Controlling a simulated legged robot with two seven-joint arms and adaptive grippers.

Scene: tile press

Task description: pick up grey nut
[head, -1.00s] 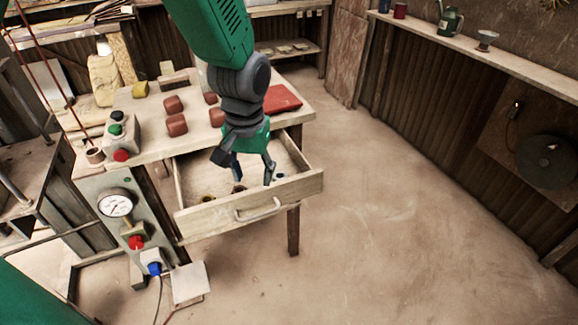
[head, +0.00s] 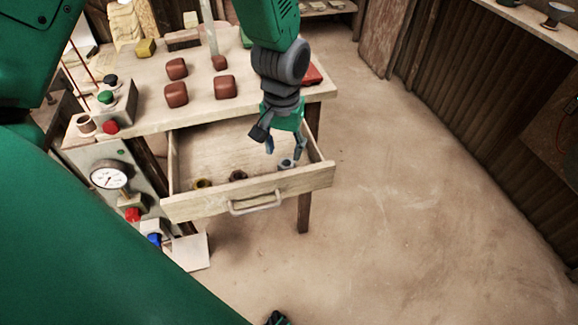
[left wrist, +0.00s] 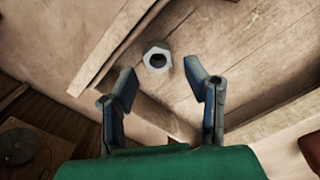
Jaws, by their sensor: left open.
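The grey nut (head: 286,164) lies in the open wooden drawer (head: 209,206), toward its right side. In the left wrist view the nut (left wrist: 157,58) is a pale grey hexagon with a dark hole, lying flat on the wooden bottom. My left gripper (head: 284,151) points down into the drawer, over the nut. It is open and empty. In the left wrist view its two fingers (left wrist: 162,83) are spread, and the nut shows between and slightly beyond their tips.
A brass-coloured nut (head: 202,184) and a dark brown nut (head: 238,176) lie to the left in the drawer. Several reddish blocks (head: 176,95) stand on the table above. A button box (head: 108,103) and a gauge (head: 109,176) are at left. The floor at right is clear.

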